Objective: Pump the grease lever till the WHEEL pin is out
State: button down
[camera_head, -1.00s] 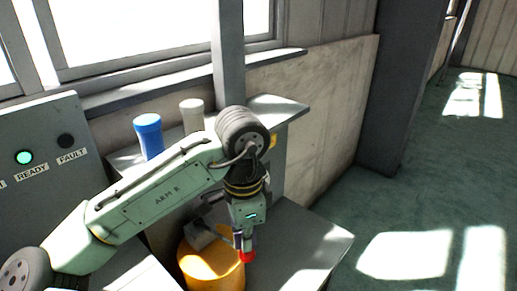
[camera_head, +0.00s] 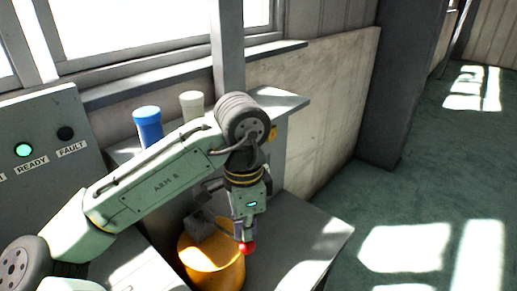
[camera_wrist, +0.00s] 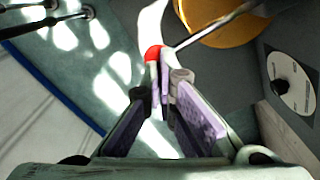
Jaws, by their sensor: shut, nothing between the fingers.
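The grease pump is a yellow drum (camera_head: 212,268) with a grey head (camera_head: 202,226), standing low beside the grey bench. A thin lever (camera_wrist: 215,27) runs from the drum to a red knob (camera_head: 246,248). My gripper (camera_head: 241,237) points down right at the knob, its fingers shut with nothing between them. In the wrist view the red knob (camera_wrist: 153,53) lies just beyond the fingertips (camera_wrist: 160,88); I cannot tell whether they touch it. I cannot make out a wheel pin in either view.
A blue-topped cylinder (camera_head: 148,126) and a pale one (camera_head: 192,105) stand on a shelf behind my arm. A panel (camera_head: 42,150) at left has a lit READY lamp and a dark FAULT lamp. A white disc (camera_wrist: 288,82) shows at right. Green floor (camera_head: 430,190) is clear at right.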

aim_at(245, 250)
jog(key=shift+w+a+f+b, duration=0.15)
jog(key=shift+f+b, duration=0.9)
jog(key=shift+f, duration=0.85)
jog(key=shift+w+a+f+b, duration=0.1)
jog(key=shift+f+b, duration=0.9)
jog(key=shift+f, duration=0.9)
jog(key=r+p, duration=0.2)
jog(key=r, duration=0.1)
jog(key=r+p, duration=0.3)
jog(key=shift+s+d+r, duration=0.15)
jog(key=shift+s+d, duration=0.05)
jog(key=shift+s+d+r, duration=0.1)
jog(key=shift+r, duration=1.1)
notch_tip(245, 250, up, 6)
